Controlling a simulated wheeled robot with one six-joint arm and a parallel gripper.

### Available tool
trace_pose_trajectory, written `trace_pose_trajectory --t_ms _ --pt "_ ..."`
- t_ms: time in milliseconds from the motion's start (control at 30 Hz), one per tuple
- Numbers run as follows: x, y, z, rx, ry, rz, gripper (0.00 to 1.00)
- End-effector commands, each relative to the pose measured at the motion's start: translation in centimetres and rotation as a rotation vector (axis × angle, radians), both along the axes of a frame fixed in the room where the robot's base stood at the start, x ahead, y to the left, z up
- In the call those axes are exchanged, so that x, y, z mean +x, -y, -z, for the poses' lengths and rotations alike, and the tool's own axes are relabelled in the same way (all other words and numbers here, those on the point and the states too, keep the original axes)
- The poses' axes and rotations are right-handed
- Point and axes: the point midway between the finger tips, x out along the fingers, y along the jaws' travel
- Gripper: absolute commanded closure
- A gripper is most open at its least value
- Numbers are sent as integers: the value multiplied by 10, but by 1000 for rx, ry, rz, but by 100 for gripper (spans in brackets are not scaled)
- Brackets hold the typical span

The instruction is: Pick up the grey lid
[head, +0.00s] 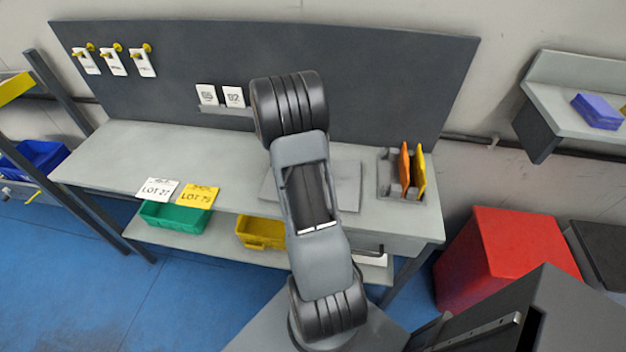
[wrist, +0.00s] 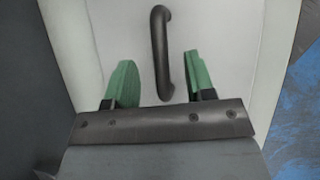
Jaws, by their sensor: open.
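A flat, light grey panel, apparently the grey lid (head: 346,185), lies on the workbench in the head view, partly hidden by my arm. In the wrist view the grey lid (wrist: 215,35) fills the middle, with a dark bar handle (wrist: 158,45) standing out from it. My gripper (wrist: 161,68) is open and empty, its green fingers on either side of the handle's lower end, apart from it. The gripper is hidden behind my arm in the head view.
The workbench (head: 130,150) has a dark back panel. A tray (head: 388,185) with orange and yellow pieces stands right of the lid. Lot cards (head: 158,189) lie at the front left. Green (head: 175,217) and yellow (head: 258,233) bins sit below. A red box (head: 505,255) stands on the right.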

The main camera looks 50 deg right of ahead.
Motion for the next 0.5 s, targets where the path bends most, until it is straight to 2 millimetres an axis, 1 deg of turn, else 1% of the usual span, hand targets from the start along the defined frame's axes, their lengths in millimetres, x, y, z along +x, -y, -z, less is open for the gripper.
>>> trace_pose_trajectory --t_ms 33,100,200,300,500 --pt "-4 1 6 3 -3 1 50" --pt "-6 5 13 1 -2 0 50" --pt "-9 9 20 0 0 1 50" --pt "-10 10 23 1 1 1 50" --pt "-10 10 24 1 1 0 50"
